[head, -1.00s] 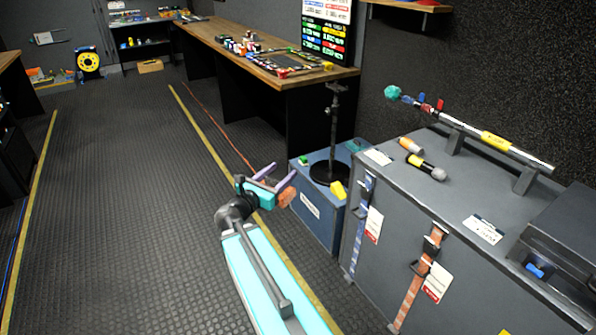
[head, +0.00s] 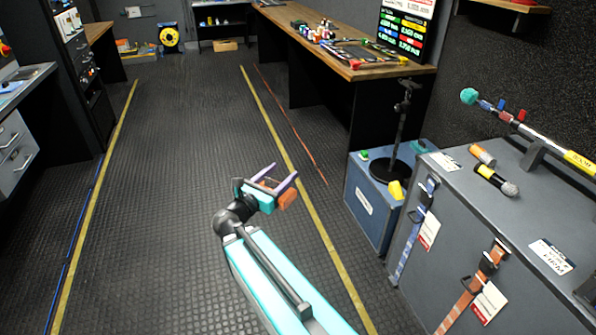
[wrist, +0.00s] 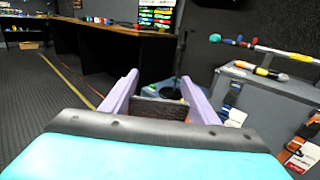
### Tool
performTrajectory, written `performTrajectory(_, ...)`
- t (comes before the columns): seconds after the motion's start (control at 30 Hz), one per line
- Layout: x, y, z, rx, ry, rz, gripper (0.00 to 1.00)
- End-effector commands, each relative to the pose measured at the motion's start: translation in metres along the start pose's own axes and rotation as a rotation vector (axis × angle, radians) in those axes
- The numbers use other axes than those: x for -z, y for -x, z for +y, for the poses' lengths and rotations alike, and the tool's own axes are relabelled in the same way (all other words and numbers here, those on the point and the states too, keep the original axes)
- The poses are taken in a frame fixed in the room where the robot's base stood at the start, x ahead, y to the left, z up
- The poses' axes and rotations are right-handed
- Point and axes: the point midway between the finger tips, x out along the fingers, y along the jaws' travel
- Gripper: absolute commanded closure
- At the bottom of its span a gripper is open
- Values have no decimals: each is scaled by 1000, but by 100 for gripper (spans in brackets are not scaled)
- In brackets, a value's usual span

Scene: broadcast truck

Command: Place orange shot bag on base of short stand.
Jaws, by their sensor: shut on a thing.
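My gripper (head: 284,172) is shut on the orange shot bag (head: 287,199), held in the air over the floor in the head view. In the wrist view, a dark brown surface (wrist: 158,108), probably the bag, fills the space between the purple fingers of my gripper (wrist: 159,78). The short stand (head: 401,125) is black and upright on a blue case, to the right of my gripper and apart from it. The stand's pole also shows in the wrist view (wrist: 181,60).
The blue case (head: 365,208) bears small green and yellow items (head: 396,190). A large grey case (head: 500,230) stands to its right with a microphone (head: 495,180) on top. A wooden bench (head: 345,60) runs behind. The floor at left is clear.

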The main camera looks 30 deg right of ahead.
Motion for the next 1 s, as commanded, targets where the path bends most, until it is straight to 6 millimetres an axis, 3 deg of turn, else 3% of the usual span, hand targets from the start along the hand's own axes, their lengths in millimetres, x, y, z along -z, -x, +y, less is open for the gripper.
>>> performTrajectory(0.4,4,71,46,-95,2,-4,100)
performTrajectory(1.0,10,173,91,-219,4,-7,100)
